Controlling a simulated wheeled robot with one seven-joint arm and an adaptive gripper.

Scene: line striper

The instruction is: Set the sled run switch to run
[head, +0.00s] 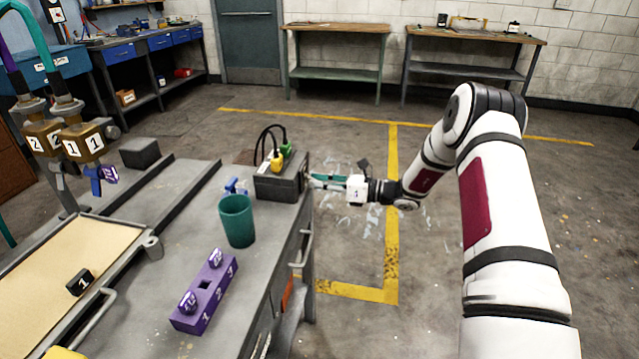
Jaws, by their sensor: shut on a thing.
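A dark grey control box (277,188) stands on the right edge of the grey bench, with a yellow plug (276,162) and a green plug (285,151) on top, joined to black cables. My gripper (314,181) reaches in from the right, its fingertips at the box's right side face. It is shut on a small part there, which seems to be the sled run switch. The fingers and the side angle hide the switch, so I cannot tell its position or any markings.
A tan bed (70,245) holds a black block marked 1 (80,283). Numbered brown blocks hang at left. The floor right of the bench is open.

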